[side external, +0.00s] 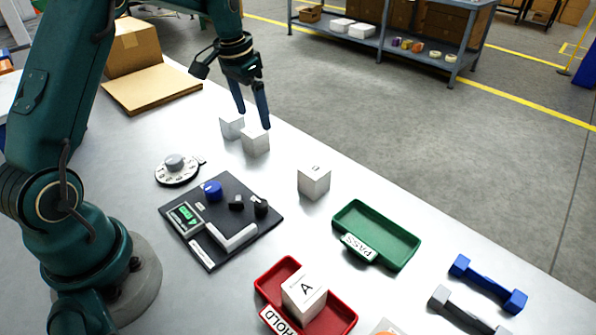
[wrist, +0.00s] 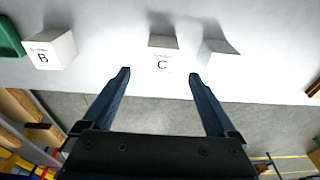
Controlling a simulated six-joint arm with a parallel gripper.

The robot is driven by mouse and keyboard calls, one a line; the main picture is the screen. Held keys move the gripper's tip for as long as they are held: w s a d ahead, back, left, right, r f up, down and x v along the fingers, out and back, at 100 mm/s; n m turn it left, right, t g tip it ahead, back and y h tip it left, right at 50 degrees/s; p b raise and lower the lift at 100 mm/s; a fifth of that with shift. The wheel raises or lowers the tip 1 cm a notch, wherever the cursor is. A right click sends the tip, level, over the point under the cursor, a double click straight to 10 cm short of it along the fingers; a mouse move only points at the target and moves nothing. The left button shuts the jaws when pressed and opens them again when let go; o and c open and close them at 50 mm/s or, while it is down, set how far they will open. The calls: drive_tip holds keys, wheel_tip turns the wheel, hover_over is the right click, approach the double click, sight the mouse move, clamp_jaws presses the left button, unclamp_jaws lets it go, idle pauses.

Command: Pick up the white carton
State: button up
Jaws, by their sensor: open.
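Several white cartons are in view. One marked C (side external: 256,140) stands on the table just below my gripper (side external: 254,119); it also shows in the wrist view (wrist: 162,56). A second carton (side external: 231,125) stands close beside it, with no letter visible. A third, marked B (wrist: 50,52), stands farther along the table, and it shows in the side view (side external: 314,182). A fourth, marked A (side external: 304,295), sits in the red HOLD tray (side external: 343,319). My gripper is open and empty. In the wrist view C appears between the fingertips (wrist: 160,73); whether they touch it I cannot tell.
A green PASS tray (side external: 376,235) is empty. A dark control panel (side external: 220,218) and a round dial (side external: 177,170) lie nearer my base. Blue (side external: 487,284) and grey (side external: 465,312) dumbbell-shaped parts lie at right. Cardboard (side external: 150,88) lies at the far left.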

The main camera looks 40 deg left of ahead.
sight(254, 130)
drive_tip(key=shift+s+a+f, duration=0.1)
drive_tip(key=shift+a+f, duration=0.1)
drive_tip(key=shift+f, duration=0.75)
drive_tip(key=shift+w+f, duration=0.15)
drive_tip(key=shift+f, duration=0.8)
drive_tip(key=shift+w+f, duration=0.15)
drive_tip(key=shift+f, duration=0.8)
drive_tip(key=c, duration=1.4)
drive_tip(key=shift+r, duration=0.1)
